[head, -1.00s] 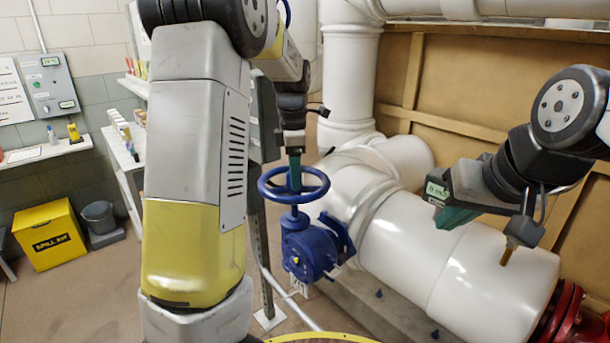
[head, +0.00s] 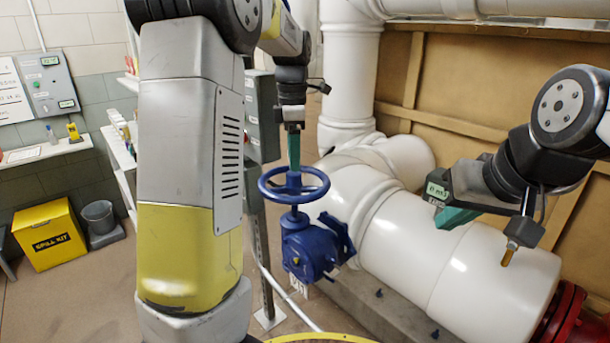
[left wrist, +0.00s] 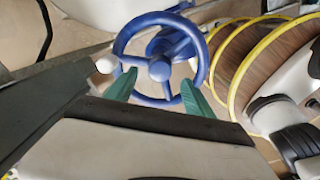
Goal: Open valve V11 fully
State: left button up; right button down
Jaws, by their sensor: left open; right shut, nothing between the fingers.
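A blue handwheel (head: 293,185) sits level on top of a blue valve body (head: 312,250) in the middle of the head view. I cannot read a V11 label on it. My left gripper (head: 294,150) points down from above the wheel, its teal fingers just over the hub area. In the left wrist view the fingers of my left gripper (left wrist: 160,88) are spread apart, with the handwheel (left wrist: 202,58) and its spokes beyond them and nothing held. My right gripper (head: 456,216) is shut and empty above the white pipe at right.
A large white pipe (head: 415,245) runs beside the valve to a red flange (head: 560,315). A grey post (head: 262,130) stands left of the wheel. A yellow spill kit box (head: 48,237) and a grey bucket (head: 98,217) are on the floor at far left.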

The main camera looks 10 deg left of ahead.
pick_arm(q)
jog(key=m, duration=0.6)
jog(key=shift+m, duration=0.3)
jog(key=m, duration=1.4)
jog(key=shift+m, duration=0.4)
jog(key=m, duration=0.7)
jog(key=shift+f, duration=0.1)
